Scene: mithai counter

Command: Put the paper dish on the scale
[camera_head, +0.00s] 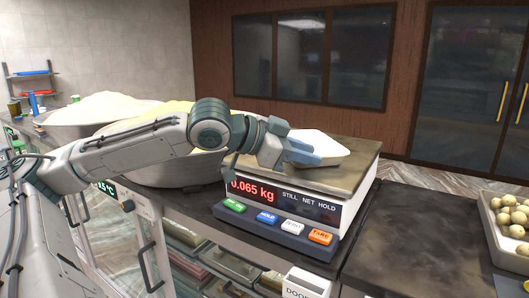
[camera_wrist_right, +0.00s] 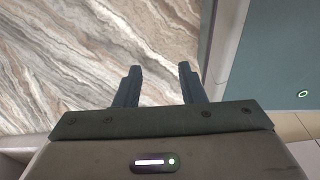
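The paper dish (camera_head: 325,146) is a white, shallow piece over the scale's flat metal top in the head view. It appears to rest on the plate, though its underside is partly hidden. The scale (camera_head: 352,179) shows 0.065 kg in red digits and has several coloured buttons in front. My left gripper (camera_head: 312,148) reaches in from the left, with its blue-grey fingers closed on the dish's near left side. They hide part of the dish. My right gripper (camera_wrist_right: 160,82) shows in the right wrist view, fingers apart and empty, above a marbled surface.
Large metal bowls (camera_head: 178,172) heaped with pale yellow food stand left of the scale. A tray of round sweets (camera_head: 494,236) is at the right edge. The dark counter (camera_head: 420,235) between scale and tray is clear. A glass-fronted case is below.

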